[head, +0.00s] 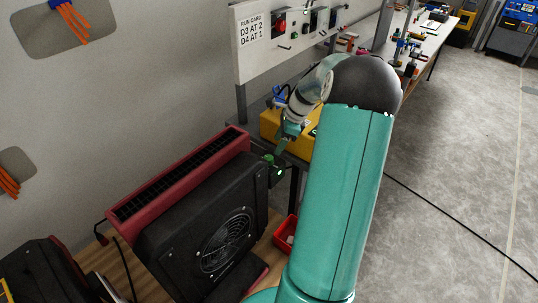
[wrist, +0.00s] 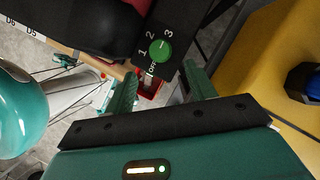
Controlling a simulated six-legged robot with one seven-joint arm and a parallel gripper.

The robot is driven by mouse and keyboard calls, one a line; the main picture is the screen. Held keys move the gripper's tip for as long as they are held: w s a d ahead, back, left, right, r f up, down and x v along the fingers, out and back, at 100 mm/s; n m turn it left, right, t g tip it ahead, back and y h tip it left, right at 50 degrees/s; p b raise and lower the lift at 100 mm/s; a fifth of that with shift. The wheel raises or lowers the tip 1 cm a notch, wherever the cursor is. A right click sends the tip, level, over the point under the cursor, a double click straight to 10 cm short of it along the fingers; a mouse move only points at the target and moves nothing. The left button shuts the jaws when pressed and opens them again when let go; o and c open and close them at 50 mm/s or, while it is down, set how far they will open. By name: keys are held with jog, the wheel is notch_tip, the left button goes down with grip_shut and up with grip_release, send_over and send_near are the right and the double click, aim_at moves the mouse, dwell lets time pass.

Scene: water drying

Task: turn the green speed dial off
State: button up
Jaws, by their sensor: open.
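The green speed dial (wrist: 161,50) is a round knob on a black panel, marked 1, 2, 3 and OFF, in the upper middle of the wrist view. A short pale mark shows on its face; I cannot tell which setting it points to. In the head view the dial (head: 269,159) is small, at the upper right corner of a black dryer (head: 190,225) with a red top. My gripper (wrist: 160,88) is open and empty, its two green fingers apart on either side just below the dial. In the head view my gripper (head: 284,146) is beside the dial, partly hidden by my arm.
A yellow machine (wrist: 265,70) with a blue knob (wrist: 303,82) stands close at right in the wrist view. A red bin (head: 286,233) is beside the dryer. A white board (head: 262,45) reads "RUN CARD D3 AT 2 D4 AT 1". The floor at right is clear except for a cable.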

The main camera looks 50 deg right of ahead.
jog(key=x, duration=0.7)
jog(key=shift+a+f, duration=0.1)
jog(key=c, duration=1)
